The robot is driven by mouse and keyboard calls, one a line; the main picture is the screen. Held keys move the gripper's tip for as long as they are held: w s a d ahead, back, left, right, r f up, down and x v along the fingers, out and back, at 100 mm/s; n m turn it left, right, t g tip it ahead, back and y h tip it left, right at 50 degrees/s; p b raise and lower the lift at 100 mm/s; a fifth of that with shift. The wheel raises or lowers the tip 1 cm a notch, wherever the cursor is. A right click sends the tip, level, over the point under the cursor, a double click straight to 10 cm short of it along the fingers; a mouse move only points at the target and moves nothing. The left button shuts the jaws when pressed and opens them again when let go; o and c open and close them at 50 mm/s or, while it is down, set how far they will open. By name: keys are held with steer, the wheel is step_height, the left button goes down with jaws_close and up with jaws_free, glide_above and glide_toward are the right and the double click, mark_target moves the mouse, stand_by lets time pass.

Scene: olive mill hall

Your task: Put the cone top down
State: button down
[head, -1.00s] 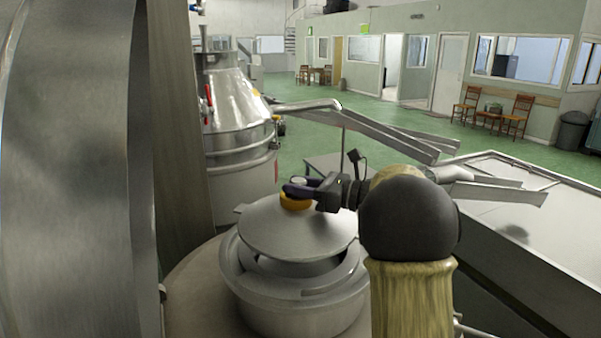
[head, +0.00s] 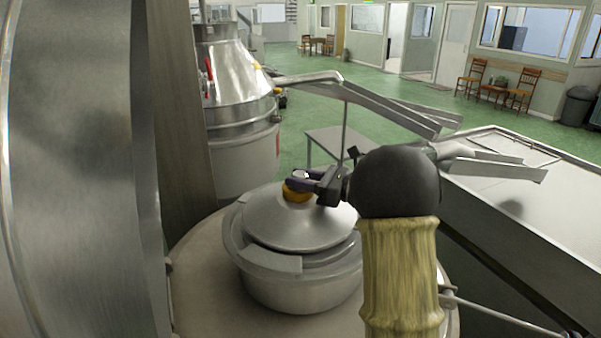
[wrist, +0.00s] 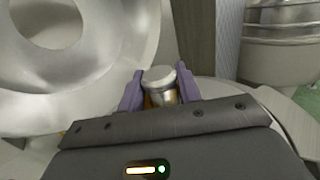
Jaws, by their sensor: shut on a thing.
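The cone top (head: 290,228) is a shallow grey metal cone with an orange and silver knob (head: 297,194). It is low over the round metal housing (head: 300,290), roughly level. Its lower edge is close to the housing's rim; I cannot tell whether it rests fully on it. My gripper (head: 299,183) is shut on the knob from the right side. In the wrist view, the purple fingers (wrist: 160,92) stand on both sides of the silver-capped knob. My gripper hides part of the knob.
A big steel drum (head: 70,170) stands close on the left. A cone-topped steel vessel (head: 235,90) is behind. A metal chute (head: 385,115) and a wide steel basin (head: 510,200) lie to the right. A small table (head: 335,137) stands behind the housing.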

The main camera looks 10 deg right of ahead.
steer(key=shift+s+a+f+b, duration=0.1)
steer(key=shift+f+b, duration=0.25)
steer(key=shift+b, duration=0.45)
steer(key=shift+s+a+f+b, duration=0.1)
steer(key=shift+f+b, duration=0.25)
steer(key=shift+b, duration=0.4)
steer(key=c, duration=1)
jaws_free()
steer(key=shift+f, duration=0.1)
steer(key=shift+o, duration=0.2)
steer(key=p, duration=0.1)
steer(key=r+p, duration=0.1)
steer(key=p, duration=0.1)
steer(key=shift+w+d+r, duration=0.15)
steer(key=shift+d+r, duration=0.05)
steer(key=shift+r, duration=0.1)
steer(key=b+v, duration=0.2)
steer(key=v, duration=0.1)
steer(key=b+v, duration=0.2)
steer(key=v, duration=0.1)
steer(key=shift+d+f, duration=0.2)
steer(key=shift+d, duration=0.05)
steer(key=shift+s+d+r, duration=0.2)
steer(key=shift+s+d, duration=0.2)
